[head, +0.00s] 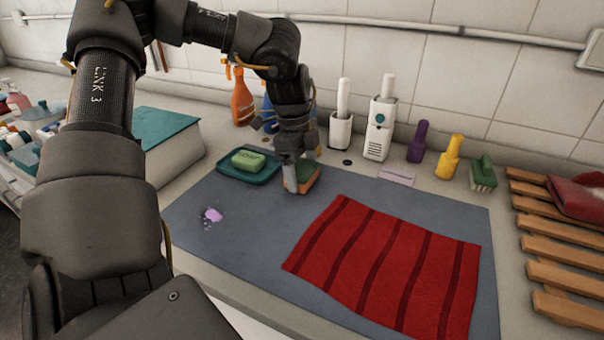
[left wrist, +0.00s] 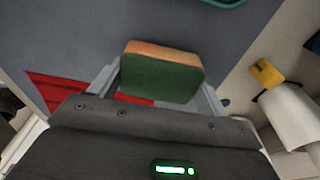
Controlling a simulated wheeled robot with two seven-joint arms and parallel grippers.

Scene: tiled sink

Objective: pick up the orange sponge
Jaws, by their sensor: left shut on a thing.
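The orange sponge (head: 306,176) has a green scrub side and is on the grey-blue mat, right of the teal soap tray. In the left wrist view the sponge (left wrist: 162,72) sits between the two fingers, green face toward the camera and a strip of orange along its far edge. My left gripper (head: 300,178) points down and is shut on the sponge; in the left wrist view the gripper (left wrist: 165,85) has a finger at each end of it. I cannot tell whether the sponge touches the mat. My right gripper is not in view.
A teal tray (head: 232,172) with green soap (head: 248,160) is just left of the sponge. A red striped cloth (head: 390,265) lies to the right on the mat (head: 250,215). Several bottles and white holders (head: 378,138) line the wall. A wooden rack (head: 560,250) is far right.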

